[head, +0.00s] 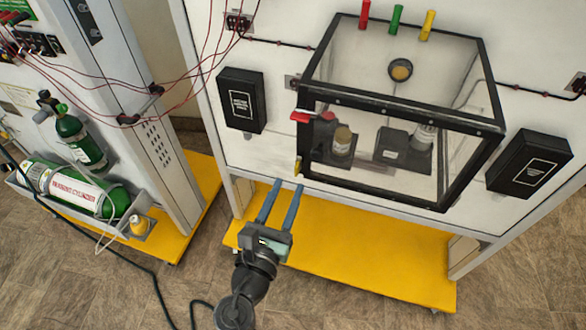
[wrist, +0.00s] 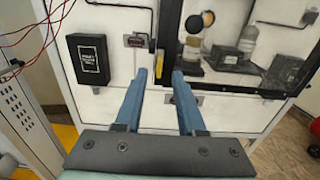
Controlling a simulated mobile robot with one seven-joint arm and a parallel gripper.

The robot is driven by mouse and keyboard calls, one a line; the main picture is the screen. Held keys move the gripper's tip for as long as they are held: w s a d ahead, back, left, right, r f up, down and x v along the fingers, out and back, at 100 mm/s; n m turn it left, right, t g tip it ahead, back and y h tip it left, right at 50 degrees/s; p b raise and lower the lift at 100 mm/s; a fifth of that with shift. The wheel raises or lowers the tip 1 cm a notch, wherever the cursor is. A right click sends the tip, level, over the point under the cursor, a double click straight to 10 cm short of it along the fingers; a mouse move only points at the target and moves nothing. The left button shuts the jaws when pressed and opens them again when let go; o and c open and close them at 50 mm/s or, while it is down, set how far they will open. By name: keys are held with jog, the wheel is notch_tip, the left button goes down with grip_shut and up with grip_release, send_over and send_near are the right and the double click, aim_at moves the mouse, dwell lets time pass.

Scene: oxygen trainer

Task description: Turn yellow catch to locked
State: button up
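A clear box with a black frame (head: 400,125) is mounted on the white panel. A small yellow catch (head: 298,166) sits at the lower left edge of its front, below a red catch (head: 300,117). In the wrist view a yellow piece (wrist: 152,45), likely this catch, shows upright at the box's left edge. My gripper (head: 288,184) is open and empty, its two blue fingers just below the yellow catch and apart from it.
Red, green and yellow pegs (head: 397,20) stand on the box top. Black boxes (head: 241,100) (head: 528,162) flank it on the panel. A yellow base (head: 350,250) juts out below. Red wires (head: 185,84) and green cylinders (head: 80,140) are at the left.

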aim_at(296, 170)
jog(key=shift+x, duration=2.25)
grip_shut()
